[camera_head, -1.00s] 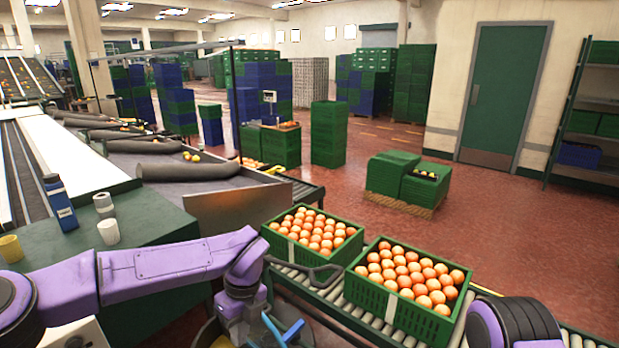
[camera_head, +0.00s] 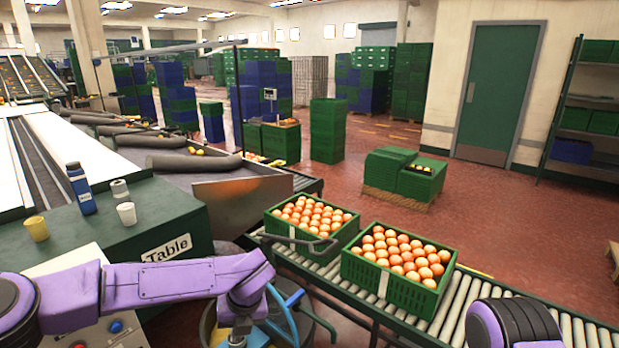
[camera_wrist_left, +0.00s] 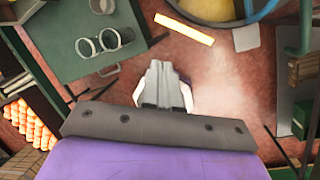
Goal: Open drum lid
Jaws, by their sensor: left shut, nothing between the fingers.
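A round drum-like container (camera_head: 208,326) with a yellowish wall is at the bottom centre of the head view, partly hidden behind my left arm. I cannot tell whether the grey surface is the lid. A bent blue tube (camera_head: 284,312) stands beside my left wrist. My left gripper (camera_wrist_left: 158,66) is shut and empty, apart from the rim. In the head view its fingertips cannot be made out. My right gripper is out of view.
Two green crates of oranges (camera_head: 384,290) sit on a roller conveyor (camera_head: 455,310). A dark curved bar (camera_head: 300,249) crosses before the left crate. A green table (camera_head: 150,213) holds a blue bottle (camera_head: 80,190), yellow cup (camera_head: 37,229) and white cup (camera_head: 126,213). Red floor lies beyond.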

